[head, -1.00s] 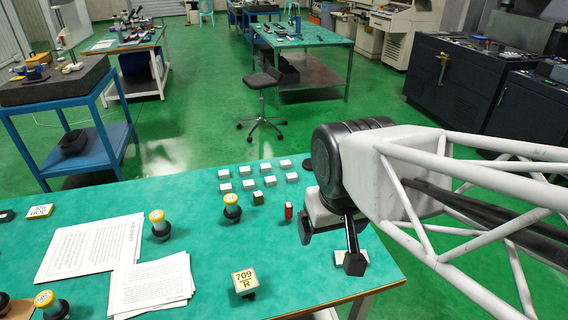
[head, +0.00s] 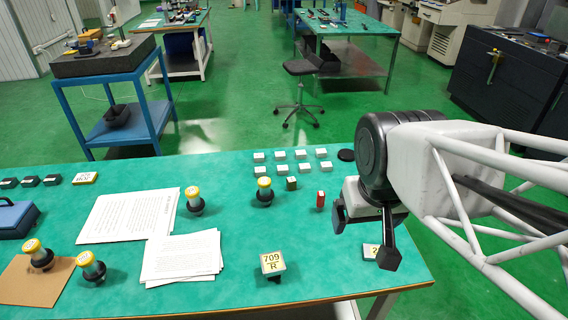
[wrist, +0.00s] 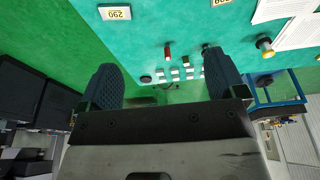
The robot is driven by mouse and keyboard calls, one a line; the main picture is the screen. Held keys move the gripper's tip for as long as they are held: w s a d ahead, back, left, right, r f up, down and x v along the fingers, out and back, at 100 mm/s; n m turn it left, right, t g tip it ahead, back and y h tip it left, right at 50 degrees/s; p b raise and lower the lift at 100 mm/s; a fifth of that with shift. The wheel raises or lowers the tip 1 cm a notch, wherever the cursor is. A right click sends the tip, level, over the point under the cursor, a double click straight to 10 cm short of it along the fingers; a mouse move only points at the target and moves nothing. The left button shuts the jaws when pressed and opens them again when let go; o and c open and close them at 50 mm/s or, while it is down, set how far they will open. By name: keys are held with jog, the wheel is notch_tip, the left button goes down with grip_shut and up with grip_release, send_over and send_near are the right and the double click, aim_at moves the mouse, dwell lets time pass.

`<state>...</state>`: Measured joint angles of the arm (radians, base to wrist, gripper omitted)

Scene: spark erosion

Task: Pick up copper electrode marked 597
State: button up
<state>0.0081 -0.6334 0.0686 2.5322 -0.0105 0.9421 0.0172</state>
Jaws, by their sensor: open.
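No readable 597 shows on any piece. Several yellow-topped pieces with black bases stand upright on the green table: one at the middle back (head: 264,191), one beside the papers (head: 194,199), and two at the front left, a left one (head: 38,253) and a right one (head: 91,266). Their top markings are too small to read. I cannot tell which piece is the copper electrode. My gripper (head: 363,237) is open and empty above the table's right end. Its two fingers also show wide apart in the wrist view (wrist: 163,82), with nothing between them.
A red block (head: 320,200) and a dark block (head: 291,184) stand left of my gripper, near rows of white blocks (head: 280,155). A plate marked 709 (head: 272,263) stands near the front edge. Printed sheets (head: 130,216) and a brown sheet (head: 35,282) lie left.

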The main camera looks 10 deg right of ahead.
dwell(0.3)
jog(key=c, duration=0.5)
jog(key=shift+c, duration=0.2)
jog(key=w+f+n+t, duration=0.3)
jog(key=w+n, duration=0.6)
jog(key=w, duration=0.4)
jog(key=w+f+n+t, duration=0.25)
jog(key=w+n, duration=0.65)
jog(key=w, duration=0.5)
jog(key=w+a+f+n+t+y, duration=0.1)
jog(key=w+a+f+n+t, duration=0.1)
jog(key=w+f+n, duration=0.7)
jog(key=w+a+f+n+t+y, duration=0.1)
jog(key=w+a+f+n+t, duration=0.2)
jog(key=w+f+n, duration=0.5)
jog(key=f+n, duration=0.1)
jog(key=n, duration=0.2)
jog(key=shift+w+y, duration=0.3)
jog(key=shift+w, duration=0.1)
